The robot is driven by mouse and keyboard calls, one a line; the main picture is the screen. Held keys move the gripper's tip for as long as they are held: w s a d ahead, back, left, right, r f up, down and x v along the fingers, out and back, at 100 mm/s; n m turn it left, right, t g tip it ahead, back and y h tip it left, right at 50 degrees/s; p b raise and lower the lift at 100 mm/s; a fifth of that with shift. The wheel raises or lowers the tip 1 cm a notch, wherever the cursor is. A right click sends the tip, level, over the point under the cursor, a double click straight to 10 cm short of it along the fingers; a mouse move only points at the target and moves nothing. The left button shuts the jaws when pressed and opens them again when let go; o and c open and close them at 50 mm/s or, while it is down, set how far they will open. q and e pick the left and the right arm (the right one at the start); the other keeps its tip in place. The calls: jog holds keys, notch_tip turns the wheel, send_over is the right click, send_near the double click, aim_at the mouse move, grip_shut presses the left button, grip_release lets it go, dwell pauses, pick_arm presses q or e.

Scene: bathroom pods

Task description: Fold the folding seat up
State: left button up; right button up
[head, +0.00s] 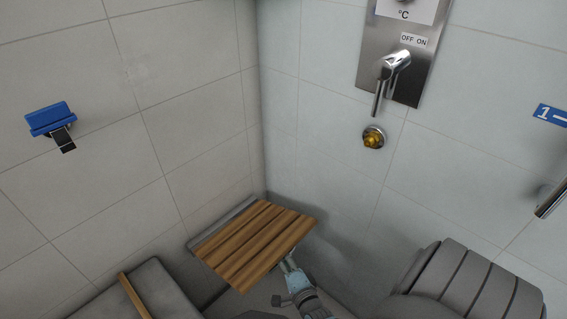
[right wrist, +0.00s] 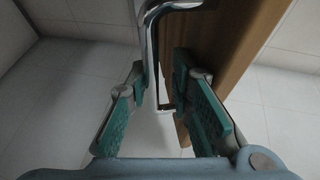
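The folding seat (head: 255,243) has brown wooden slats and sticks out from the tiled wall in the corner, its slatted top facing up. A grey strip (head: 222,222) runs along its wall side. My right gripper (head: 289,260) is at the seat's near right edge, partly hidden by it. In the right wrist view the fingers of my right gripper (right wrist: 160,75) are spread apart. A chrome tube (right wrist: 150,45) passes between them, and the wooden seat edge (right wrist: 215,50) is close beside the right finger. Contact cannot be told. My left gripper is out of view.
A steel shower panel (head: 400,55) with a lever and a brass fitting (head: 373,138) are on the right wall. A blue wall-mounted item (head: 50,120) is at left. A grey bench-like block (head: 165,285) is at lower left, and a grey ribbed object (head: 470,285) at lower right.

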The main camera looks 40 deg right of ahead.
jog(key=shift+s+a+f, duration=0.1)
jog(key=shift+f, duration=0.4)
jog(key=p+v, duration=0.4)
jog(key=v, duration=1.2)
jog(key=shift+s+f, duration=0.15)
jog(key=shift+s, duration=0.1)
jog(key=shift+a, duration=0.1)
dwell(0.4)
